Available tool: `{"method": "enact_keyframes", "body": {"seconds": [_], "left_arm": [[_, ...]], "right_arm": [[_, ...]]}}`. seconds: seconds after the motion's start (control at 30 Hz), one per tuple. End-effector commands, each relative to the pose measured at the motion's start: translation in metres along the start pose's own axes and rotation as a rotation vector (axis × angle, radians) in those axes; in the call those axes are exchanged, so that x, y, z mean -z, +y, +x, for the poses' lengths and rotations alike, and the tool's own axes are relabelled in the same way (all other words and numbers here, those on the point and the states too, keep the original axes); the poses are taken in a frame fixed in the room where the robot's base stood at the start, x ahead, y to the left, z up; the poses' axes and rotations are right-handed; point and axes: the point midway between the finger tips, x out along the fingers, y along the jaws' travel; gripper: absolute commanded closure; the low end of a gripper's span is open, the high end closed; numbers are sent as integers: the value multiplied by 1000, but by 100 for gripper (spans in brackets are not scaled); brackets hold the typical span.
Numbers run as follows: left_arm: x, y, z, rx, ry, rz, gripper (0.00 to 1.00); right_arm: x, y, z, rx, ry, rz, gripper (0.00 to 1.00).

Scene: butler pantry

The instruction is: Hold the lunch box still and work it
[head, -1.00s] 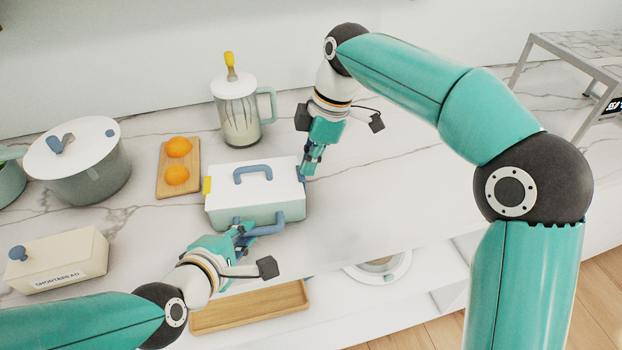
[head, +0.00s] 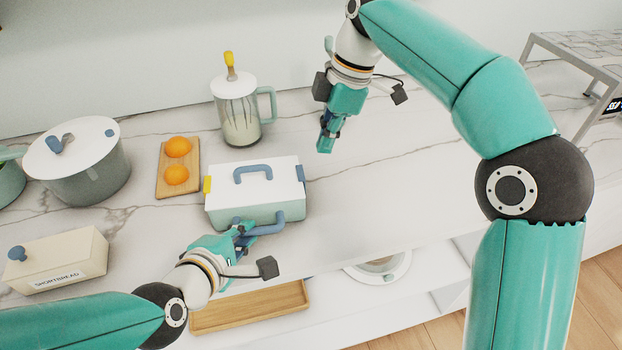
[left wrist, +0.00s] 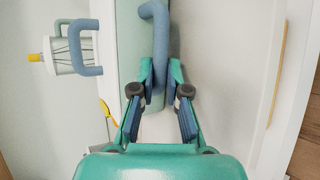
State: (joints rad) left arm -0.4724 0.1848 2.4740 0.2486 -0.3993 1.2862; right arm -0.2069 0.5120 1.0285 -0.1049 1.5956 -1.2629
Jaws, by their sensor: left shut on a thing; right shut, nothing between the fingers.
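The lunch box (head: 255,208) stands on the marble counter, pale green with a white lid (head: 225,184) that lies flat on it. A blue handle is on top of the lid, a yellow latch (head: 207,186) is on its left end and a blue latch (head: 301,174) on its right end. My left gripper (head: 246,232) is shut on the blue front handle (head: 275,228). The left wrist view shows this handle (left wrist: 157,45) between the fingers. My right gripper (head: 325,148) is shut and empty, raised behind and right of the box, apart from it.
A jug with a whisk (head: 240,118) stands behind the box. A board (head: 162,184) with two oranges and a grey pot (head: 88,172) are to the left. A shortbread box (head: 62,262) is front left. Counter right of the box is clear.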

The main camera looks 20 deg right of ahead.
Motion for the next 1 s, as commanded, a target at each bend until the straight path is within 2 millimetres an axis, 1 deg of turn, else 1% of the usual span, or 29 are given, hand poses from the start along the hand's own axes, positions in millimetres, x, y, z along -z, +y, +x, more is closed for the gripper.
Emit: {"method": "enact_keyframes", "body": {"seconds": [0.03, 0.23, 0.27, 0.4, 0.43, 1.0], "left_arm": [[1, -2, 0, 6, 1, -2, 100], [1, -2, 0, 6, 2, -2, 100], [1, -2, 0, 6, 2, -2, 83], [1, -2, 0, 5, 2, -2, 59], [1, -2, 0, 4, 2, -2, 57], [0, -1, 0, 2, 1, -1, 57]], "right_arm": [[0, 0, 0, 0, 0, 0, 100], [0, 0, -1, 0, 0, 0, 100], [0, 0, -1, 0, 0, 0, 100], [0, 0, -1, 0, 0, 0, 100], [0, 0, -1, 0, 0, 0, 100], [0, 0, -1, 0, 0, 0, 100]]}}
